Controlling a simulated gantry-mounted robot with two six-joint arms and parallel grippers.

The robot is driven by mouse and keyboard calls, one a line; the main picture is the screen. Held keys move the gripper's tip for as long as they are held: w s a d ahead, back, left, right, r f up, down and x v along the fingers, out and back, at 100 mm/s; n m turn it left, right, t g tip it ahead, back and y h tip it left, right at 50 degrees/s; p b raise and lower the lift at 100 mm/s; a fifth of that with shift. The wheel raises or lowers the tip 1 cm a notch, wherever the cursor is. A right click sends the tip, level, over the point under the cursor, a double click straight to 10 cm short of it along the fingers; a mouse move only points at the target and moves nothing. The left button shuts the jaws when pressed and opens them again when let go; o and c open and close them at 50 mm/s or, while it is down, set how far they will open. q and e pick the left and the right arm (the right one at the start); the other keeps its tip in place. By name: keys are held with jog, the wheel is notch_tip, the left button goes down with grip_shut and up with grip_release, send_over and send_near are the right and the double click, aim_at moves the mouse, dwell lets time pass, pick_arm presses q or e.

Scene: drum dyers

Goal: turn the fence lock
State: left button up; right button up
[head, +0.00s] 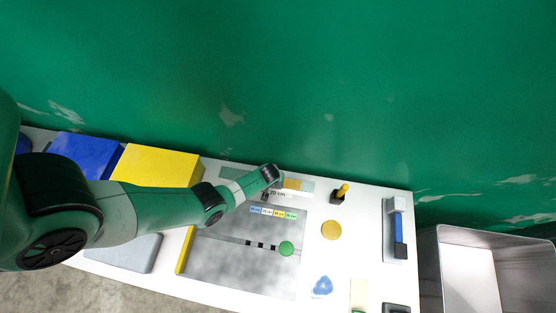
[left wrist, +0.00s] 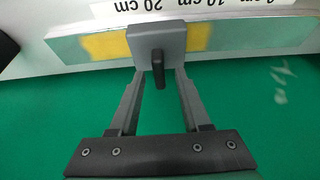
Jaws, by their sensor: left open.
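In the left wrist view a grey block (left wrist: 168,38) sits on a pale strip with yellow patches, and a dark lever (left wrist: 158,70) sticks out of it, pointing toward my gripper. I take this lever to be the fence lock. My left gripper (left wrist: 157,78) is open, its fingertips close to the block, one on each side of the lever. Whether either finger touches the lever I cannot tell. My right gripper is not in view.
The strip (head: 306,186) runs along the back of the white table, by a green wall (head: 300,80). A yellow lever on a black base (head: 340,193) stands to the right. A grey panel (head: 225,268) bears a green ball (head: 286,248). A metal bin (head: 430,270) stands at right.

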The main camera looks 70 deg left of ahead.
pick_arm(q)
grip_shut()
dwell(0.3)
